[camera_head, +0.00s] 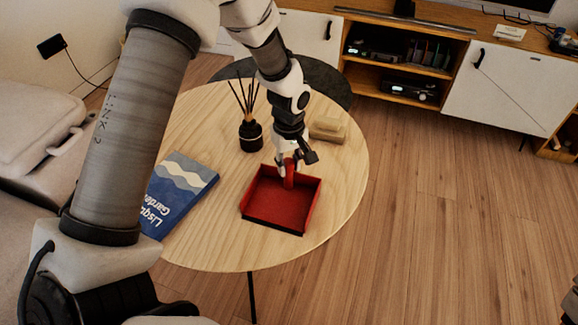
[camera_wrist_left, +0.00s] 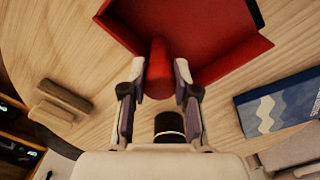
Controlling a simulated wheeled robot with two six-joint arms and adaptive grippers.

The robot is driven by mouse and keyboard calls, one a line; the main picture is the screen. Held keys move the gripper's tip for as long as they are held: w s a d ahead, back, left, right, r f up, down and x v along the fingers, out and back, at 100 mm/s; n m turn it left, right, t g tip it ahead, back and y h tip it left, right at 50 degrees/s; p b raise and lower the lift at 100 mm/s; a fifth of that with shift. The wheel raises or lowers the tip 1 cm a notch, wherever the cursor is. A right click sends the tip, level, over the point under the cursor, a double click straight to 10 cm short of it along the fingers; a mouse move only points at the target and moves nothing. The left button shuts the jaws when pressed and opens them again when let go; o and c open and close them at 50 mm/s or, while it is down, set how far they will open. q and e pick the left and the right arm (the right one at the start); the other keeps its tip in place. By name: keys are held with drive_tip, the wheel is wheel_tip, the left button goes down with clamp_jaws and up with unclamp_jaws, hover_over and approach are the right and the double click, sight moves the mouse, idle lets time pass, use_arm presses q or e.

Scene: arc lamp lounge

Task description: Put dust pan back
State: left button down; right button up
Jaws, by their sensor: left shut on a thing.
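The red dust pan (camera_head: 280,203) is over the round wooden table (camera_head: 215,245), its open tray toward the table's front edge. I cannot tell whether it rests on the table or is just above it. My left gripper (camera_head: 289,168) reaches down from the back and is shut on the pan's red handle. In the left wrist view the handle (camera_wrist_left: 159,68) stands between the two fingers of the left gripper (camera_wrist_left: 160,88), and the pan (camera_wrist_left: 195,30) spreads out beyond them. My right gripper is not in view.
A black reed diffuser (camera_head: 250,135) stands left of the gripper. A blue book (camera_head: 180,190) lies at the table's left. A beige block-like object (camera_head: 328,129) sits behind the pan to the right. A low cabinet (camera_head: 500,95) stands behind; wooden floor is free at the right.

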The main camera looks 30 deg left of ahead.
use_arm(q)
drive_tip(key=shift+r, duration=0.15)
drive_tip(key=c, duration=0.9)
unclamp_jaws()
drive_tip(key=shift+f, duration=0.2)
drive_tip(key=shift+r, duration=0.1)
wheel_tip(320, 180, up, 12)
drive_tip(key=p, duration=0.4)
drive_tip(key=shift+r, duration=0.1)
